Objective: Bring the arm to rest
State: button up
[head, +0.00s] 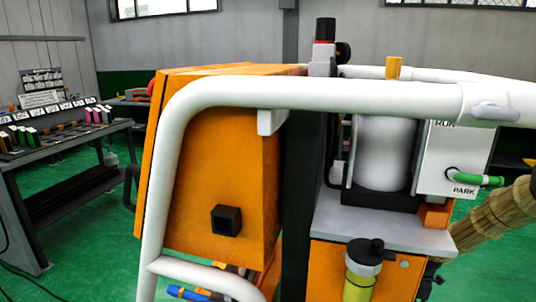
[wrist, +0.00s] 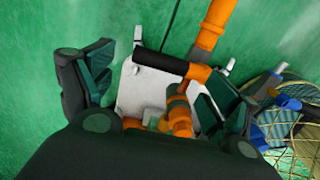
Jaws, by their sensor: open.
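My gripper (wrist: 150,66) shows in the wrist view with its two dark fingers spread wide apart, one at left and one at right. Nothing is held between them. A black grip on an orange pipe (wrist: 160,62) and a pale plate (wrist: 138,88) appear beyond the fingers. I cannot tell how far they are from the fingertips. In the head view neither my arm nor my gripper shows. The orange machine (head: 200,170) fills the middle there, with a white tube frame (head: 330,95) around it and a grey box marked RUN and PARK (head: 452,150) at right.
A green-handled lever (head: 478,179) and a thick tan hose (head: 497,215) stick out on the machine's right.

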jog(key=shift+f, duration=1.75)
